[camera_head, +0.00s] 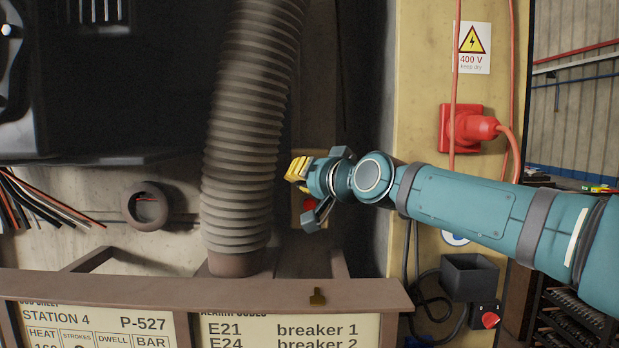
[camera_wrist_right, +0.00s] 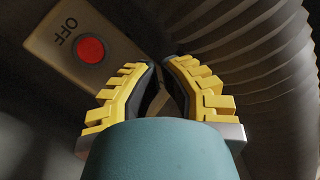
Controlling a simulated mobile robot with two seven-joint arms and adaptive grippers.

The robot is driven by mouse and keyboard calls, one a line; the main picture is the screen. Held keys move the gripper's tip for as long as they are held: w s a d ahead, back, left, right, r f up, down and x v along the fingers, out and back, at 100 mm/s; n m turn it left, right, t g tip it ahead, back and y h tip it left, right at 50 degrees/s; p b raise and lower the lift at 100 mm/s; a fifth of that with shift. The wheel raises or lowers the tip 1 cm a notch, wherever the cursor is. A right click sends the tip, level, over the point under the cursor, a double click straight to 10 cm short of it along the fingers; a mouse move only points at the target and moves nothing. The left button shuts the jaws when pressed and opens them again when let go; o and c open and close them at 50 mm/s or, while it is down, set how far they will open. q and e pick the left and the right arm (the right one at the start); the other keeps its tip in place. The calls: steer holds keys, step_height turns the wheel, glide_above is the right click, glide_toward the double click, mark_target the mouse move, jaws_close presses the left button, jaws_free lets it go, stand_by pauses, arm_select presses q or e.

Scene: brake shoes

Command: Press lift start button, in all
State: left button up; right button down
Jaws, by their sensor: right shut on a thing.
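A pale box marked OFF (camera_wrist_right: 62,42) carries a round red button (camera_wrist_right: 91,49) in the right wrist view, up and left of the fingers. In the head view the red button (camera_head: 309,204) shows just below my right gripper (camera_head: 297,172), partly hidden by it. My right gripper shows yellow ridged fingers (camera_wrist_right: 163,66) with their tips close together. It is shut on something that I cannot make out. The fingers appear apart from the red button. No button marked lift start can be read. My left gripper is not in view.
A thick ribbed hose (camera_head: 243,130) stands just left of my right gripper. A brown ledge (camera_head: 200,287) with sign boards lies below. A red plug and socket (camera_head: 461,128) and a grey box (camera_head: 469,275) are on the yellow panel at right.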

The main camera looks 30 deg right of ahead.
stand_by(0.9)
steer(key=shift+w+d+b, duration=0.25)
steer(key=shift+w+b, duration=0.1)
steer(key=shift+b, duration=0.2)
steer(key=shift+w+d+b, duration=0.2)
steer(key=shift+w+b, duration=0.15)
steer(key=shift+b, duration=0.15)
stand_by(0.6)
steer(key=shift+s+a+p, duration=0.45)
steer(key=shift+s+p, duration=0.15)
steer(key=shift+s, duration=0.1)
steer(key=shift+s, duration=0.1)
